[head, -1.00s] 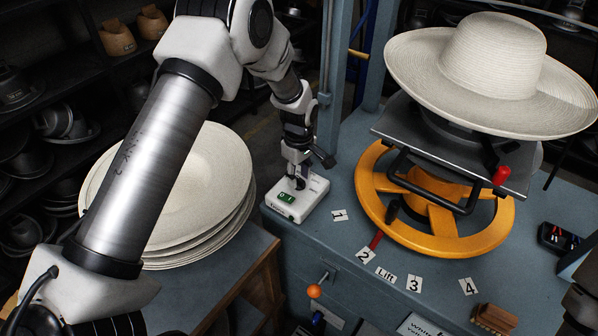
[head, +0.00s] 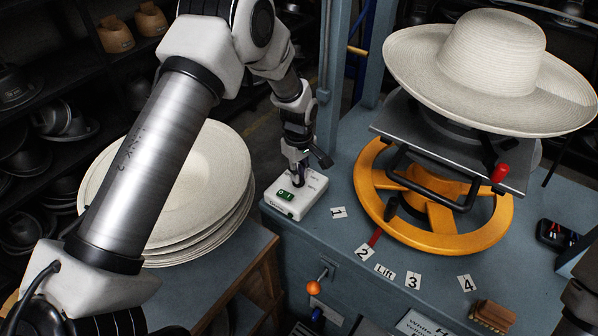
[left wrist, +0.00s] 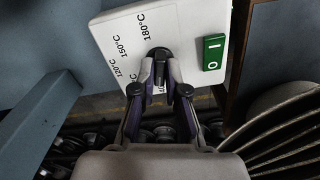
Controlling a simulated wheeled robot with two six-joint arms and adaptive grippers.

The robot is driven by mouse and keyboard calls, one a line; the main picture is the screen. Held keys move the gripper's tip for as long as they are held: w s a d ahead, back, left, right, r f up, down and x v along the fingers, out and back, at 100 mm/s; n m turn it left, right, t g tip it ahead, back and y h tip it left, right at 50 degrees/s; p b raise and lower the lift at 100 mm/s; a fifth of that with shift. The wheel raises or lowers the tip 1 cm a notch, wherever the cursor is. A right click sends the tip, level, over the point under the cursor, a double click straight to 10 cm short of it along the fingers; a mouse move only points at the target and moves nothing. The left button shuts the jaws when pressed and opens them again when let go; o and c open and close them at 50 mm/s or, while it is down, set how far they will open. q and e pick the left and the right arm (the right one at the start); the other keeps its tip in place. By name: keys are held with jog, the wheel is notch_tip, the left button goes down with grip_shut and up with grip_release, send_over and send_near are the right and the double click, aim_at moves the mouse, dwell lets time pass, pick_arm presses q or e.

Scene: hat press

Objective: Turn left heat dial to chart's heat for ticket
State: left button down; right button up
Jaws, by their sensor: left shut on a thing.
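The left heat control box (head: 283,211) is a white box on the left end of the blue-grey bench. In the left wrist view the box (left wrist: 205,18) shows printed marks 120°C, 150°C and 180°C and a green rocker switch (left wrist: 214,52). The dark dial (left wrist: 158,53) sits beside these marks. My left gripper (head: 298,181) points down at the box, its fingers (left wrist: 159,78) shut on the dial. The fingers cover part of the dial, so its pointer cannot be read. My right gripper is not in view. No chart or ticket can be read in full.
An orange handwheel (head: 470,243) and a press carrying a cream hat (head: 490,55) stand on the bench to the right. A stack of cream hat bodies (head: 205,185) lies at left under my arm. A partly cut-off sign (head: 425,326) and an orange knob (head: 313,288) are in front.

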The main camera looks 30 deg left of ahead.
pick_arm(q)
jog(key=m, duration=0.3)
jog(key=shift+s+f+m, duration=0.2)
jog(key=shift+m, duration=1.6)
jog(key=c, duration=1.2)
grip_release()
jog(key=shift+w+a+f, duration=0.1)
jog(key=shift+w, duration=0.1)
notch_tip(320, 180, up, 12)
